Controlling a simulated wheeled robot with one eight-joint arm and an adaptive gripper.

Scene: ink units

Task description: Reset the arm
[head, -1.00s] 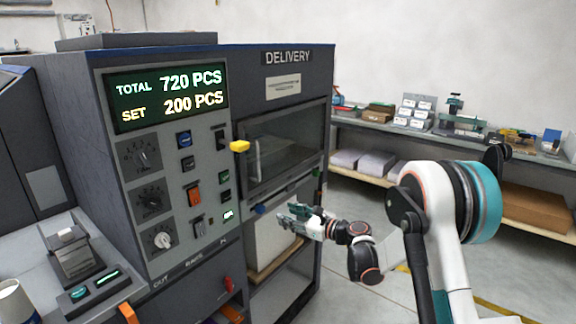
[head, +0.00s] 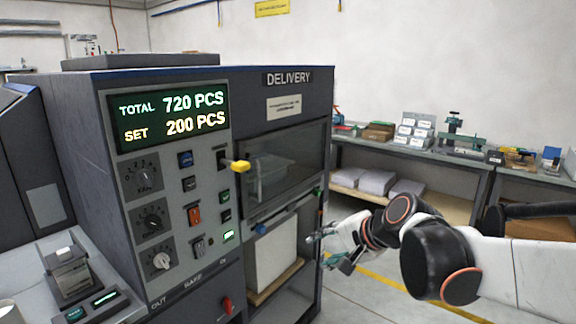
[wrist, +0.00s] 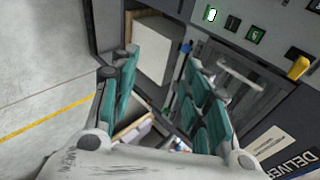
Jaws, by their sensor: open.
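My gripper (head: 335,247) is to the right of the delivery machine (head: 88,165), beside the opening under its window. In the wrist view my gripper (wrist: 160,100) shows two teal fingers spread apart with nothing between them. My white and black arm (head: 440,250) comes in from the right edge of the head view. The machine's display (head: 168,118) reads TOTAL 720 PCS and SET 200 PCS. A white block-like stack (head: 276,250) sits in the lower opening, apart from my fingers.
A yellow handle (head: 240,166) and a blue knob (head: 261,229) stick out from the machine front. A workbench (head: 420,152) with small boxes and tools runs along the back wall. Open floor (head: 345,295) lies between machine and bench.

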